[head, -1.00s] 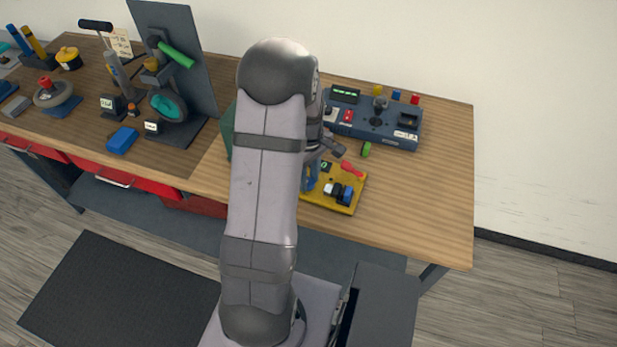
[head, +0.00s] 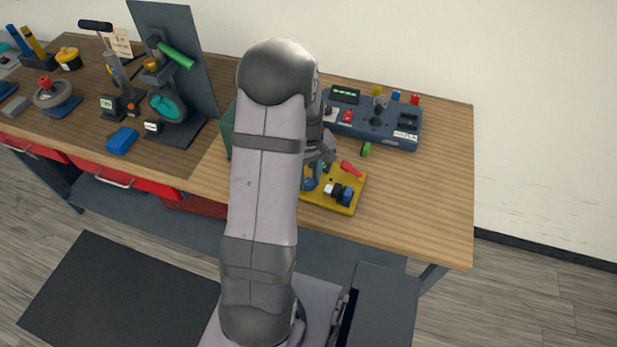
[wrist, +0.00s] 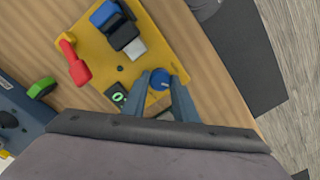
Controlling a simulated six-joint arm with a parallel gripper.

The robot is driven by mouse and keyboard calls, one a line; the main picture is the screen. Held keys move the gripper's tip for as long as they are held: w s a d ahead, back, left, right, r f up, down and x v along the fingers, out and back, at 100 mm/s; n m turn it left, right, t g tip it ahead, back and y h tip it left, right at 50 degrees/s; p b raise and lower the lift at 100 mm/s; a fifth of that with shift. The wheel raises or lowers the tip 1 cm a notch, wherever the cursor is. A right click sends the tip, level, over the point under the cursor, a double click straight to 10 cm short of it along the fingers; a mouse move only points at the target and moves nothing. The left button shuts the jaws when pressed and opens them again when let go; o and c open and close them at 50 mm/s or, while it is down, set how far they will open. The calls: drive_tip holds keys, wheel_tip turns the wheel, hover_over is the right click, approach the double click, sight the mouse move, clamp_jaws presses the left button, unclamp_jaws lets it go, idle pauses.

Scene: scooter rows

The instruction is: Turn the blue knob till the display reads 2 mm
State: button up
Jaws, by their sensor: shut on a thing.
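The blue knob (wrist: 160,79) sits on the yellow panel (wrist: 185,50), near its edge. My gripper (wrist: 161,84) is shut on the knob, with one finger on each side. In the head view the knob (head: 308,184) shows beside my arm on the yellow panel (head: 345,207). A small dark display (wrist: 118,96) with green lettering lies next to the knob in the wrist view. It seems to show a 0, but the rest is too small or covered to read. My forearm hides part of the panel in the head view.
On the yellow panel are a red lever (wrist: 74,62) and a blue-and-black connector (wrist: 116,24). The wooden table (head: 430,210) is clear on the right.

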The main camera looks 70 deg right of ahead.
sight(309, 181)
drive_tip(key=shift+d, duration=0.1)
drive_tip(key=o, duration=1.1)
drive_tip(key=shift+c, duration=0.2)
drive_tip(key=shift+r, duration=0.2)
drive_tip(key=shift+r+b, duration=1.05)
drive_tip(key=shift+r, duration=2.5)
